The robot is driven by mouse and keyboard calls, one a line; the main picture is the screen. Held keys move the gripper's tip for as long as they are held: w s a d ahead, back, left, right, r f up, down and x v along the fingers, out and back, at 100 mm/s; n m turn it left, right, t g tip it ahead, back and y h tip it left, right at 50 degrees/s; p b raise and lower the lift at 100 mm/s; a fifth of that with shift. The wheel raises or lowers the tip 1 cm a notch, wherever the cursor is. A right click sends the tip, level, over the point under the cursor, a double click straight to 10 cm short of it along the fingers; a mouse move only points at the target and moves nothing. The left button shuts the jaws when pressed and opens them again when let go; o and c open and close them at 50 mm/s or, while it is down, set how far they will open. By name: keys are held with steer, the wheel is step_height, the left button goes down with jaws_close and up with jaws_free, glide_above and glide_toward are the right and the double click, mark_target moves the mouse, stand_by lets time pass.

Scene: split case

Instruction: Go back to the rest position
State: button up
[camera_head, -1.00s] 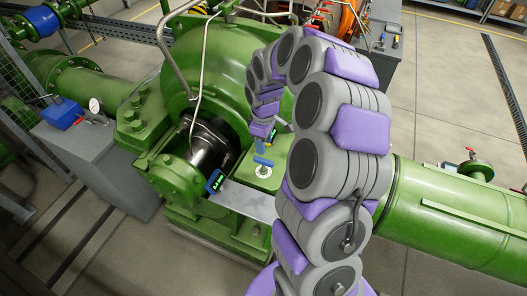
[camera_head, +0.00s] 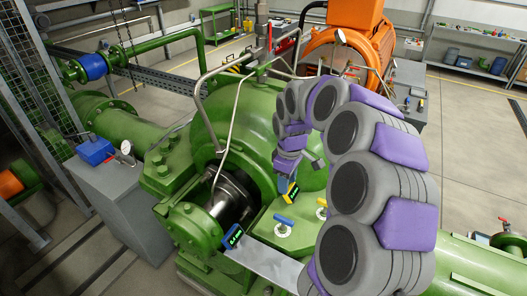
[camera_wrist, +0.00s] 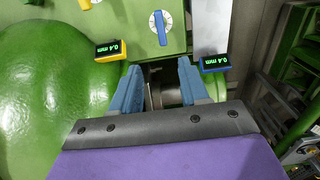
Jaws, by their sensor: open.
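My gripper (camera_wrist: 159,70) is open and empty, with two blue fingers apart in the wrist view. In the head view my gripper (camera_head: 286,184) hangs from my bent grey and purple arm, in front of the large green pump casing (camera_head: 235,125). Below it is a blue-handled knob (camera_head: 284,220), which also shows beyond the fingertips in the wrist view (camera_wrist: 158,28). A yellow-cased display (camera_wrist: 111,50) and a blue-cased display (camera_wrist: 213,63) both read 0.4 mm. I see no contact between the fingers and these things.
A grey cabinet (camera_head: 135,205) with a blue box (camera_head: 95,151) and a gauge (camera_head: 126,147) stands at left. An orange motor (camera_head: 345,55) is behind the pump. A green pipe (camera_head: 480,255) runs to the right. Open floor (camera_head: 465,130) lies at back right.

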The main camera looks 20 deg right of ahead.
steer(key=s+a+m+b, duration=0.2)
steer(key=s+a+b, duration=0.3)
steer(key=s+a, duration=0.75)
steer(key=s+a+f+m+g+b, duration=0.1)
steer(key=s+f+m+b, duration=0.1)
steer(key=s, duration=0.8)
steer(key=s+a+f+m+b, duration=0.1)
steer(key=s+f+m+b, duration=0.1)
steer(key=s, duration=0.8)
step_height(320, 180, down, 2)
steer(key=shift+f+m+g, duration=0.1)
steer(key=shift+m+g, duration=0.3)
steer(key=shift+m, duration=0.4)
